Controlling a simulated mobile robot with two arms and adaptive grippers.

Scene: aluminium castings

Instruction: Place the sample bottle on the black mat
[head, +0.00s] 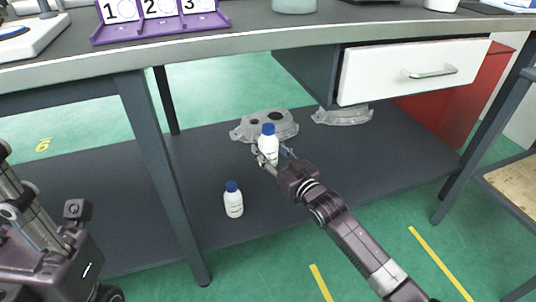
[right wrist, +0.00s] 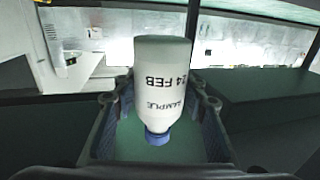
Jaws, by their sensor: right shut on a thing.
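The sample bottle (head: 268,143), white with a blue cap, is held upright in my right gripper (head: 272,157) above the dark lower shelf under the bench. In the right wrist view the bottle (right wrist: 162,85) appears cap-down between the two fingers (right wrist: 158,125), with its label reading "SAMPLE" and "24 FEB". A second white bottle with a blue cap (head: 233,203) stands on the shelf nearer the front. I cannot clearly make out the black mat; a dark flat edge (head: 480,8) shows on the bench top at the upper right. My left gripper is not seen.
Grey castings (head: 250,128) (head: 343,116) lie on the lower shelf (head: 330,180) behind the held bottle. A white drawer (head: 412,71) hangs under the bench top (head: 260,38). A dark leg (head: 165,180) stands left of the bottles. A purple number rack (head: 160,30) is on top.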

